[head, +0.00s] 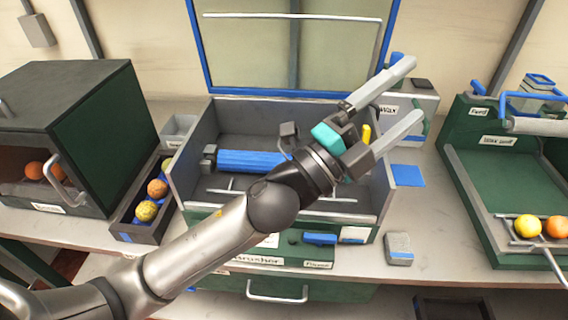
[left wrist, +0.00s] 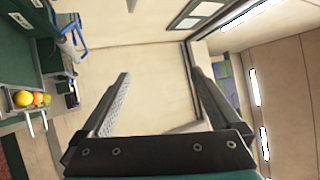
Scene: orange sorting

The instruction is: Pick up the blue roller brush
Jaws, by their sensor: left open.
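The blue roller brush (head: 248,160) lies across the inside of the grey open box of the brusher (head: 180,185) in the head view. My left forearm and wrist pass in front of its right end. My left gripper (head: 414,90) is open and empty, above and to the right of the brush, with its fingers pointing up and right, away from it. In the left wrist view the open fingers (left wrist: 158,72) face a bare wall, and the brush does not show. My right gripper is in neither view.
A blue-framed lid (head: 300,92) stands up behind the box. A dark green cabinet (head: 110,130) with oranges inside is at left, beside a tray of fruit (head: 125,225). A green machine (head: 505,180) with oranges is at right. A small grey block (head: 398,247) lies in front.

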